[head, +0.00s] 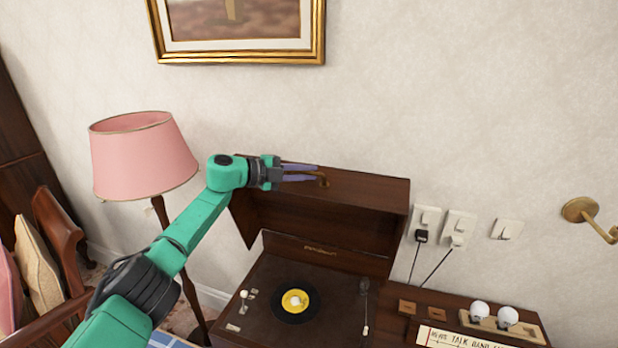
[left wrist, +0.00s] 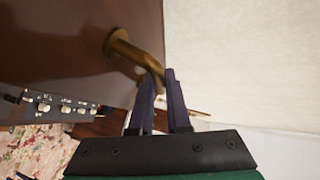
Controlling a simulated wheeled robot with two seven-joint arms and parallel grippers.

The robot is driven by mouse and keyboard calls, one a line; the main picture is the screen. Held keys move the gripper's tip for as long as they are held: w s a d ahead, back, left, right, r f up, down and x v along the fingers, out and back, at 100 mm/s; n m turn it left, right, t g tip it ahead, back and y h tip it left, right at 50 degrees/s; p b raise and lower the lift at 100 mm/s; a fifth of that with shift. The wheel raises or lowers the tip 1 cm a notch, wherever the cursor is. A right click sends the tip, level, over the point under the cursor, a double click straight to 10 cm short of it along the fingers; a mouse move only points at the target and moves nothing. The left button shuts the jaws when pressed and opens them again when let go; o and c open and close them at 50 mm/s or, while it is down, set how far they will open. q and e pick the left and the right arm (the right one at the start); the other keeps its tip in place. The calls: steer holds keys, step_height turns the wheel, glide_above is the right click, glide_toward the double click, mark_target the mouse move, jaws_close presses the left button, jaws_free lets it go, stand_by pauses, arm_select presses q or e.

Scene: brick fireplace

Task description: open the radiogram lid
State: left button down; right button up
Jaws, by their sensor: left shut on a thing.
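The radiogram lid (head: 340,225) is dark brown wood and stands raised above the radiogram's turntable deck (head: 258,310). A black record with a yellow label (head: 294,301) lies on the deck. My left gripper (head: 318,174) is at the lid's upper face, its purple fingers shut on the brass lid handle (head: 324,181). In the left wrist view the curved brass handle (left wrist: 132,50) runs from the lid's brown face (left wrist: 60,40) to the fingertips (left wrist: 162,78). The part of the handle between the fingers is hidden. My right gripper is not in view.
A pink lamp (head: 140,160) stands left of the radiogram, close to my left arm. Wall sockets with a plug (head: 422,237) and cables are to the right of the lid. A gold-framed picture (head: 240,57) hangs above. A brass wall hook (head: 580,210) is at far right.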

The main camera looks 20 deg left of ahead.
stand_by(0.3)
arm_select(q)
steer(key=c, duration=1)
jaws_free()
steer(key=shift+o, duration=0.5)
steer(key=shift+s+a+b, duration=0.2)
steer(key=shift+a+b, duration=0.1)
steer(key=shift+a, duration=0.05)
steer(key=b+v, duration=0.5)
steer(key=v, duration=0.8)
steer(key=shift+s+a+r, duration=0.2)
steer(key=shift+s+a, duration=0.05)
